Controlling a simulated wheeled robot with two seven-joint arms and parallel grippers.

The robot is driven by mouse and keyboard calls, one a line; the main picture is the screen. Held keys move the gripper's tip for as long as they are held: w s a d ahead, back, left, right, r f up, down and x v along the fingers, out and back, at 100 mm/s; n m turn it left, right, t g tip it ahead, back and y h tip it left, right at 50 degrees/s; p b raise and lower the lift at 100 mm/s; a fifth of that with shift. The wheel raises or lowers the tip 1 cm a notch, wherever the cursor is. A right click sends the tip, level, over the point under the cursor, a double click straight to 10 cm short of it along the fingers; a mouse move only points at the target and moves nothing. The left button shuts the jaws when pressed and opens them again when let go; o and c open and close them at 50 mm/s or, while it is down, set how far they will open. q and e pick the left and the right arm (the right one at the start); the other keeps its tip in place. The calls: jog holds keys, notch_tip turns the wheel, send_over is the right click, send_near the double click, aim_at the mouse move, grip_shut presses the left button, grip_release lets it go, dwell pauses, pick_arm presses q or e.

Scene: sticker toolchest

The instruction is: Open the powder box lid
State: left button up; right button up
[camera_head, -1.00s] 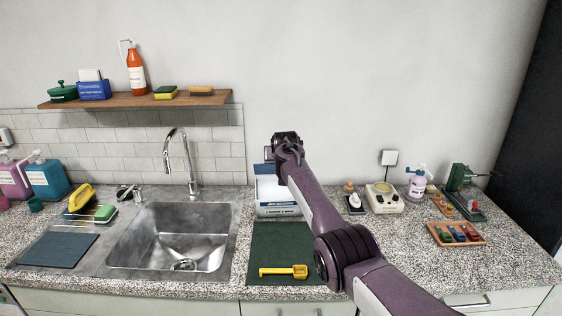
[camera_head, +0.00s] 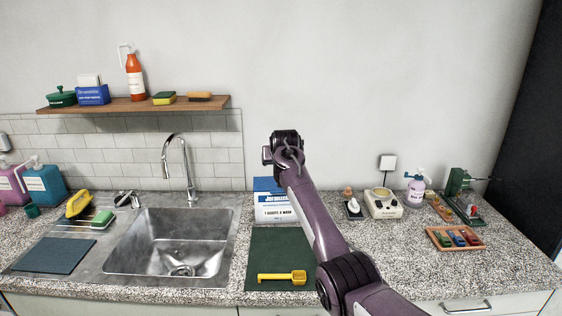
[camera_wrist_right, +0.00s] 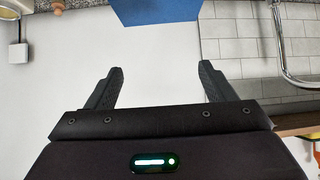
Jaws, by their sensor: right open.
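The powder box (camera_head: 273,213) is white with a blue printed band. It stands on the counter right of the sink, behind a dark green mat. Its blue lid (camera_head: 264,184) appears lowered over the top, and my right forearm hides the box's right side. In the right wrist view the blue lid (camera_wrist_right: 156,11) shows at the top edge, apart from the fingers. My right gripper (camera_head: 284,142) is above the box near the wall. Its two fingers are spread and empty in the right wrist view (camera_wrist_right: 161,68). My left gripper is not in view.
The sink (camera_head: 172,240) and faucet (camera_head: 182,165) are to the left. A wooden shelf (camera_head: 133,104) hangs above. Right of my arm are a white device (camera_head: 384,206) and several small tools.

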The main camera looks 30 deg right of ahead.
jog(key=shift+b+v, duration=0.6)
jog(key=shift+v, duration=1.5)
